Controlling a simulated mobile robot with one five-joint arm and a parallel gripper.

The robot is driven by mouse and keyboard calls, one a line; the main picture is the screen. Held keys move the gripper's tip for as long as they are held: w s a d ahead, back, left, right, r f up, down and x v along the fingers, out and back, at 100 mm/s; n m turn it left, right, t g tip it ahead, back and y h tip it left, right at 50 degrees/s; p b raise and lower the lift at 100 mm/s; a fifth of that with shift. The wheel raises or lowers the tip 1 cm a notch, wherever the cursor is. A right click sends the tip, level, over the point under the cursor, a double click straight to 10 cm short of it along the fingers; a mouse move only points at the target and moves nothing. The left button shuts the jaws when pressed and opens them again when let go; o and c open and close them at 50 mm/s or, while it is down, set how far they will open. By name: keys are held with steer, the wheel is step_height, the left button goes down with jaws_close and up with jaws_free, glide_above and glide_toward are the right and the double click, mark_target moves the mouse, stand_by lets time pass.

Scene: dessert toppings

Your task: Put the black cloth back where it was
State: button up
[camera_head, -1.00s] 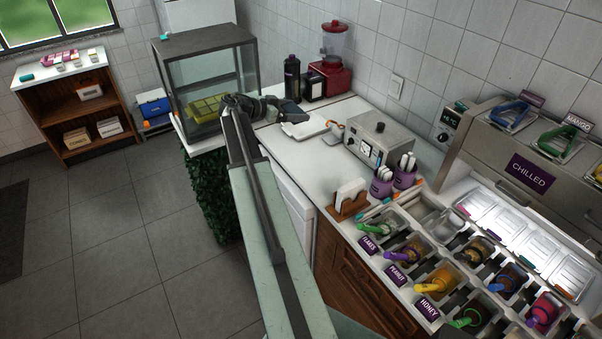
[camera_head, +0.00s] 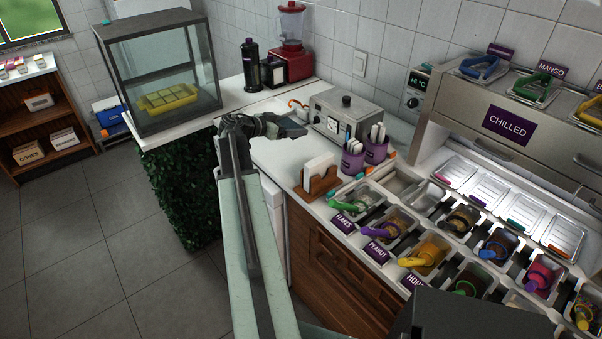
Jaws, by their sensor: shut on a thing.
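My gripper (camera_head: 282,128) is at the end of my outstretched arm, over the back counter, left of the steel box with dials. It is shut on a dark thing (camera_head: 293,129), seen small and partly merged with the dark jaws. It fits the black cloth, but its folds and edges cannot be made out. It appears to be above the white counter top (camera_head: 283,165). No other black cloth shows on the counter.
A steel box (camera_head: 345,120) and a napkin holder (camera_head: 318,180) stand right of my gripper. A glass case (camera_head: 165,70) stands to the left; a black bottle (camera_head: 251,65) and red blender (camera_head: 291,45) are behind. Topping tubs (camera_head: 400,225) fill the right.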

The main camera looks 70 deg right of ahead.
steer(key=b, duration=0.2)
glide_above(303, 160)
steer(key=a, duration=0.3)
step_height(303, 160, down, 5)
steer(key=f+b, duration=0.7)
steer(key=s+f+b, duration=0.1)
steer(key=f+b, duration=0.2)
steer(key=shift+d+f+b, duration=0.15)
steer(key=shift+b, duration=0.25)
steer(key=shift+r, duration=0.2)
steer(key=shift+f, duration=0.1)
steer(key=o, duration=1)
steer(key=shift+f, duration=0.1)
steer(key=shift+o, duration=1)
steer(key=shift+r+p, duration=0.35)
steer(key=p+v, duration=0.4)
steer(key=v, duration=0.8)
steer(key=shift+f, duration=0.15)
steer(key=shift+w, duration=0.1)
